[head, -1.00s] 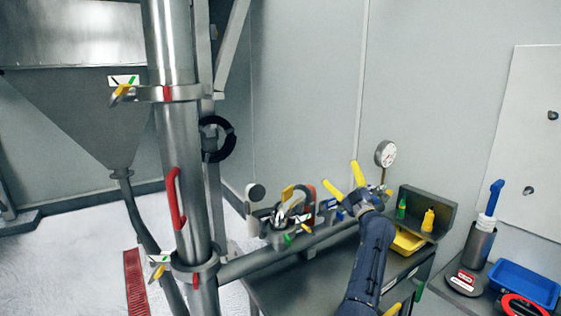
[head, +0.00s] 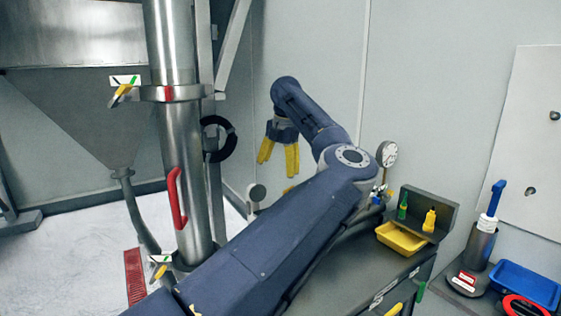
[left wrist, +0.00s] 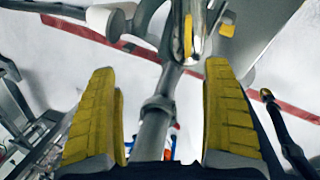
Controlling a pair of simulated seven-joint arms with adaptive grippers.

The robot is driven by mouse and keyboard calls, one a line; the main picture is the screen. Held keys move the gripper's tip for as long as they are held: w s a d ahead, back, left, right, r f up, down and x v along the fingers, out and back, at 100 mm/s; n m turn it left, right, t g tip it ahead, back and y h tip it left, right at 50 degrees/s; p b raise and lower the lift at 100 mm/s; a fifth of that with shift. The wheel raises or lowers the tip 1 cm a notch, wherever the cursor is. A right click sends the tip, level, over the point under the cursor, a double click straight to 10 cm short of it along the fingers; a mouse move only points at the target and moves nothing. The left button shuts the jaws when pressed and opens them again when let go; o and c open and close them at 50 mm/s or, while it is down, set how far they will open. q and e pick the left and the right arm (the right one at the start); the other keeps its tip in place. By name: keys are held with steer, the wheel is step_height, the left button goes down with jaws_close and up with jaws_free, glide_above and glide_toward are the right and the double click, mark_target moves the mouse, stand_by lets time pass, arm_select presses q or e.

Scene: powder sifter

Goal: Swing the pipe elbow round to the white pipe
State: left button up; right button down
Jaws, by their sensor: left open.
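My left gripper (head: 278,165) is open in the head view, its yellow fingers pointing down, above the bench area. In the left wrist view it (left wrist: 163,70) shows its two fingers wide apart with nothing between their pads. A shiny bent metal piece, which looks like the pipe elbow (left wrist: 198,42), lies beyond the fingertips, toward the upper right. In the head view my arm hides the elbow's place. A pale upright pipe with a dark round end, likely the white pipe (head: 256,193), stands left of and below the fingers. My right gripper is not seen.
A tall steel column (head: 172,50) with clamps and a red handle (head: 177,198) stands left of the gripper. A pressure gauge (head: 387,153), yellow tray (head: 400,238) and small bottles are right of my arm. A blue tray (head: 524,284) lies far right.

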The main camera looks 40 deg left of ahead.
arm_select(q)
steer(key=d+r+h, duration=0.1)
steer(key=w+d+t+h, duration=0.1)
steer(key=shift+d+r, duration=0.35)
steer(key=w+f, duration=0.1)
steer(key=f, duration=1)
steer(key=w+f, duration=0.1)
steer(key=f, duration=0.4)
steer(key=shift+w+a+f, duration=0.1)
steer(key=shift+w+f, duration=0.2)
steer(key=shift+f, duration=0.1)
steer(key=shift+c, duration=0.4)
steer(key=c, duration=1.6)
steer(key=shift+s+a+n, duration=0.1)
steer(key=shift+a+n, duration=0.4)
steer(key=shift+n, duration=0.3)
steer(key=shift+s+a+n+y, duration=0.1)
steer(key=shift+a+n+y, duration=0.3)
steer(key=shift+n, duration=0.5)
